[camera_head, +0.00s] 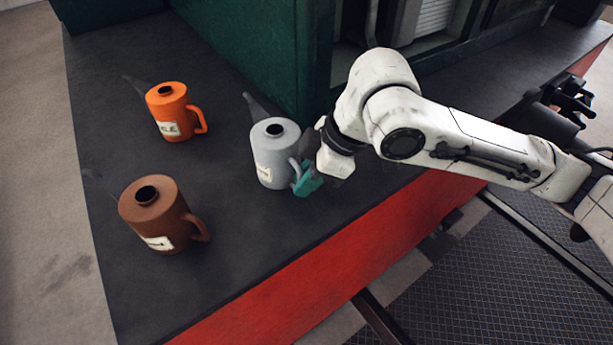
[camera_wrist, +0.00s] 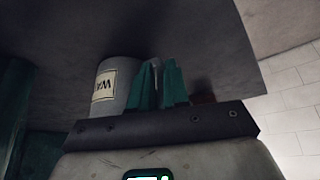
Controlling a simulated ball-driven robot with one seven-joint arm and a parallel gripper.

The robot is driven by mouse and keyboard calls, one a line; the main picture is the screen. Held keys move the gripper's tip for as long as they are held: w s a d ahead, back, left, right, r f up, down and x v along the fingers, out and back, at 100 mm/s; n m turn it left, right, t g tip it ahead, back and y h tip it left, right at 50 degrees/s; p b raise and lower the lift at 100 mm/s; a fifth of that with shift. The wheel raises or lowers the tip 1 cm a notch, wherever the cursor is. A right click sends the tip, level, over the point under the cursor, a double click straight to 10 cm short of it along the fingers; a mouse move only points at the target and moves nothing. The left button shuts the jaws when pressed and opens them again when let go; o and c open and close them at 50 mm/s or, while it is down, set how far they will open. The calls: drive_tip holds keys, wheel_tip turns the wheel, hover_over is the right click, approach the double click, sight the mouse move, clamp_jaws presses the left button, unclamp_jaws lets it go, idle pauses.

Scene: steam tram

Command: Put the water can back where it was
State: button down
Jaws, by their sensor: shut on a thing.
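The water can is a grey can (camera_head: 274,152) with a dark spout, a side handle and a pale label, at the middle of the head view. In the wrist view the same can (camera_wrist: 121,76) shows a label reading "WA". My gripper (camera_head: 305,180) has teal fingers and is shut on the can's handle, at its right side. In the wrist view the fingers (camera_wrist: 158,86) close around a thin part of the handle. The can looks upright on the dark deck, but I cannot tell whether its base touches. My fingers partly hide the handle.
An orange can (camera_head: 170,112) stands at the back left and a brown can (camera_head: 157,214) at the front left. A dark green wall (camera_head: 258,60) rises close behind the grey can. The dark deck (camera_head: 230,255) is bare in front, ending at a red edge (camera_head: 375,240).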

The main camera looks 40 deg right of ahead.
drive_tip(key=c, duration=1.1)
unclamp_jaws()
drive_tip(key=shift+f, duration=0.1)
drive_tip(key=shift+r, duration=0.3)
drive_tip(key=p+v, duration=0.1)
drive_tip(key=v, duration=1)
drive_tip(key=shift+d+r+p, duration=0.2)
drive_tip(key=shift+r+p, duration=0.1)
drive_tip(key=shift+p, duration=0.05)
drive_tip(key=shift+s, duration=0.15)
